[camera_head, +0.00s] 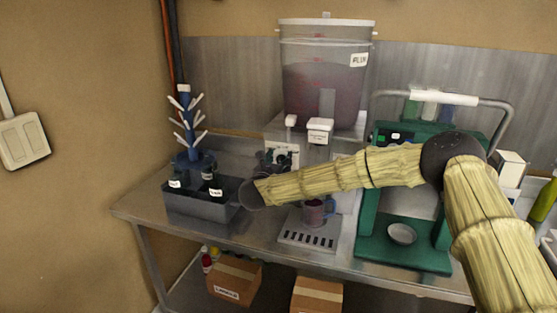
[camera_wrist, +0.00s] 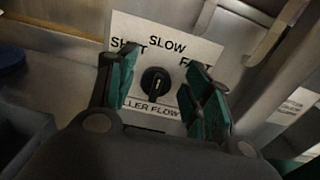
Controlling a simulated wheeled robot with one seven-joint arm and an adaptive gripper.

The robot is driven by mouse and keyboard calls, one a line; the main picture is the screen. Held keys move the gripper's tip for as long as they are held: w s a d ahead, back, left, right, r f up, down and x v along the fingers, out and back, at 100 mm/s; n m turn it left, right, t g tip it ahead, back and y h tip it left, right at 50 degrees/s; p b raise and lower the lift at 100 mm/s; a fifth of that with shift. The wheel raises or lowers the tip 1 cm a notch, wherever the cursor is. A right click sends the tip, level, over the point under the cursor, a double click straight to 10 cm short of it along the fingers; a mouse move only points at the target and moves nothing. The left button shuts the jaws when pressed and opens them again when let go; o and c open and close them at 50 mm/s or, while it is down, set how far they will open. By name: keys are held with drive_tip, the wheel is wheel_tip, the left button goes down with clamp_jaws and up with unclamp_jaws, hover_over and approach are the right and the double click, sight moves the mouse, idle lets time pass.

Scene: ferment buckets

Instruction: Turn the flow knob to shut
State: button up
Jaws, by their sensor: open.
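My gripper (camera_wrist: 160,90) is open, with green-padded fingers on either side of the knob. Gaps show between the knob and both fingers, and nothing is held. In the head view, the plate (camera_head: 284,151) is on the stand's front, and my arm and gripper largely hide the knob.
A clear bucket (camera_head: 325,85) of purple liquid stands above. A mug (camera_head: 314,213) sits on the drip grate (camera_head: 308,238) below. A grey tub (camera_head: 197,207) with dark bottles is at left; a green machine (camera_head: 405,255) is at right.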

drive_tip(key=c, duration=1)
drive_tip(key=shift+o, duration=0.2)
drive_tip(key=shift+f, duration=0.1)
drive_tip(key=n+b, duration=0.3)
drive_tip(key=shift+a+f+b, duration=0.15)
drive_tip(key=shift+a+b, duration=0.15)
drive_tip(key=n+b, duration=0.1)
drive_tip(key=n, duration=0.3)
drive_tip(key=n+b, duration=0.1)
drive_tip(key=shift+w+a+n+b, duration=0.15)
drive_tip(key=shift+a+n+b, duration=0.15)
drive_tip(key=shift+n, duration=0.1)
drive_tip(key=o, duration=1)
drive_tip(key=shift+c, duration=0.2)
